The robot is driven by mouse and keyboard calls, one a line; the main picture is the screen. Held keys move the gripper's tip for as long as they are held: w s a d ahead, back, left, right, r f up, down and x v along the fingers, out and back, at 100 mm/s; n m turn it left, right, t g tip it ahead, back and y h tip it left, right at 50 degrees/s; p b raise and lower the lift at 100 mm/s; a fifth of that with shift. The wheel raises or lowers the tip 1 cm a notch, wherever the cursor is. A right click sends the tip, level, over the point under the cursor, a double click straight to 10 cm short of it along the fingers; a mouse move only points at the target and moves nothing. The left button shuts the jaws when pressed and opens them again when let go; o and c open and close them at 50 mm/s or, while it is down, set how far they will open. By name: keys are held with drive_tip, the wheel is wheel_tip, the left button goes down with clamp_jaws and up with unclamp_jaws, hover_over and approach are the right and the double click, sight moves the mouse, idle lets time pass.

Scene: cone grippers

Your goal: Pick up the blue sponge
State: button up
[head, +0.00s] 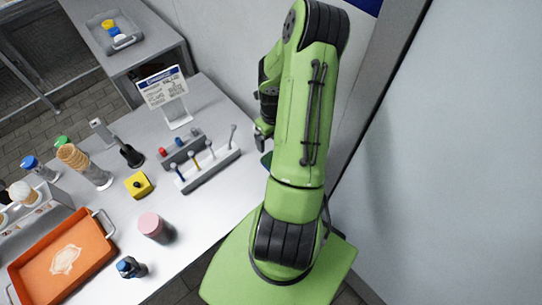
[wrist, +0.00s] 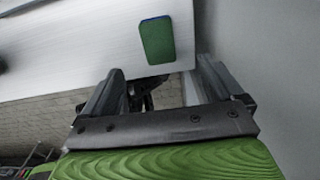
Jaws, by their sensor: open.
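The sponge (wrist: 156,40) lies on the white table near its edge in the wrist view. It shows a green face with a thin blue edge at its far end. In the head view only a dark teal bit of it (head: 266,159) shows beside my green arm, which hides the rest. My gripper (wrist: 158,68) is open and empty, its two fingers apart, with the sponge beyond the fingertips and between their lines. In the head view my gripper (head: 262,133) is partly hidden by the arm, close to the sponge.
A grey rack with small tools (head: 207,168) stands left of the gripper, with a sign (head: 163,88) behind. A yellow block (head: 138,185), a pink-lidded jar (head: 155,228) and an orange tray (head: 90,245) are further left. A wall is close on the right.

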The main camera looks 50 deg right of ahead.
wheel_tip(320, 180, down, 8)
drive_tip(key=shift+d+f, duration=0.1)
drive_tip(key=f, duration=0.5)
drive_tip(key=shift+w+a, duration=0.1)
drive_tip(key=shift+a, duration=0.25)
drive_tip(key=shift+d+f, duration=0.15)
drive_tip(key=shift+f, duration=0.15)
drive_tip(key=shift+r, duration=0.1)
drive_tip(key=c, duration=1)
